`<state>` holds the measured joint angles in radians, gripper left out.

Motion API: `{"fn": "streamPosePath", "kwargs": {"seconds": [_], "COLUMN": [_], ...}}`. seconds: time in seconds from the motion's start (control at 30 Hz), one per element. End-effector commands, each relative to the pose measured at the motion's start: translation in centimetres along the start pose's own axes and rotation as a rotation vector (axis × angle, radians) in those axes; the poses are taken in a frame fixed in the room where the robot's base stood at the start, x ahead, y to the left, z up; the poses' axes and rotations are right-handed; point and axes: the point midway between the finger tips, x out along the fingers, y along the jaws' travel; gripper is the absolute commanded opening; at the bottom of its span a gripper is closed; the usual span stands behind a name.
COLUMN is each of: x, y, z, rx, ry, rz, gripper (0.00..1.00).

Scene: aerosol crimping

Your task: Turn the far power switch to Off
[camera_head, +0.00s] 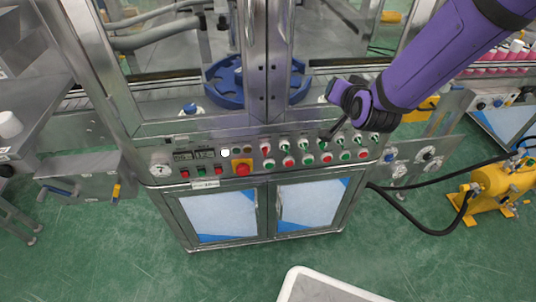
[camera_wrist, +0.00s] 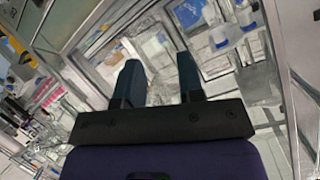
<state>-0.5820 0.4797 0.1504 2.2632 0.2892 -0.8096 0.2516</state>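The control panel (camera_head: 250,163) runs along the front of the machine in the head view. Its upper row holds several small knobs or switches (camera_head: 303,144) with green or red marks, above a row of coloured buttons (camera_head: 307,160). I cannot tell which one is the far power switch or how it is set. My gripper (camera_head: 333,136) reaches in from the upper right, just above the right part of the upper row, and overlaps it in this view; contact cannot be told. In the wrist view, the two fingers of my gripper (camera_wrist: 158,65) stand apart with nothing between them.
A red emergency button on a yellow plate (camera_head: 242,168) sits mid-panel, with a gauge (camera_head: 160,170) at the left. A blue star wheel (camera_head: 225,82) is behind the metal post (camera_head: 266,60). A yellow pump (camera_head: 492,190) stands at right. Green floor in front is mostly clear.

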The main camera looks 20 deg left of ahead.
Motion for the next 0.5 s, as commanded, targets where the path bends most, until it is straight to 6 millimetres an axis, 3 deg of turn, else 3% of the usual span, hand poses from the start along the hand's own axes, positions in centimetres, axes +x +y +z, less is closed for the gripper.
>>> {"fn": "streamPosePath", "kwargs": {"seconds": [0.03,0.2,0.5], "x": [0.9,3.0,4.2], "y": [-0.6,-2.4,-4.4], "z": [2.0,7.5,18.1], "rx": [0.006,0.029,0.059], "ry": [0.007,0.072,0.185], "rz": [-0.012,-0.054,-0.124], "gripper": [0.35,0.35,0.35]}}
